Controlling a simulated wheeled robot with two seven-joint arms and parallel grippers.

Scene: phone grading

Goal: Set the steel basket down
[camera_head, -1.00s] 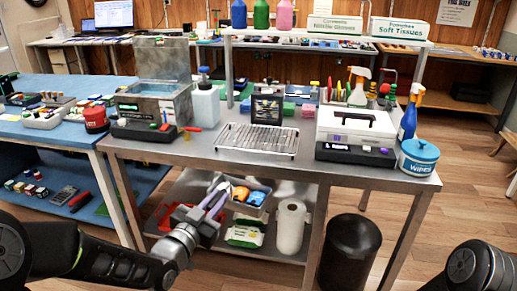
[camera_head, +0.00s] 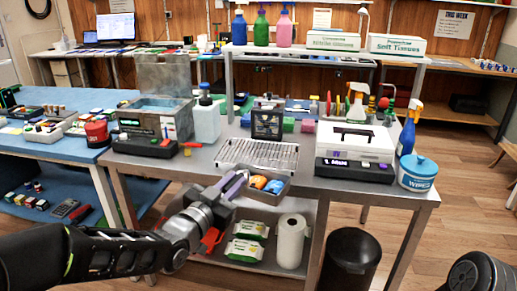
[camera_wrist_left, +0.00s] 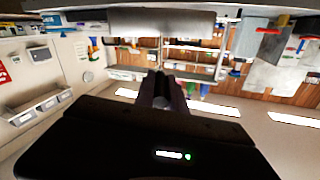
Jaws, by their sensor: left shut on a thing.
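The steel basket (camera_head: 265,197) is a small grey open container with an orange and a blue item in it. In the head view it hangs in front of the bench's front edge, just below the wire rack. My left gripper (camera_head: 238,182) is shut on the basket's left side and holds it up, about level. In the left wrist view my gripper's fingers (camera_wrist_left: 163,88) show dark in the middle; I cannot tell the basket there for sure.
The wire rack (camera_head: 258,154) lies empty on the steel bench (camera_head: 213,158). A lidded bath with water (camera_head: 158,104) stands left of it, a white-topped machine (camera_head: 353,155) right. Bare bench top lies left of the rack. Wipe packs and a paper roll (camera_head: 291,240) are on the lower shelf.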

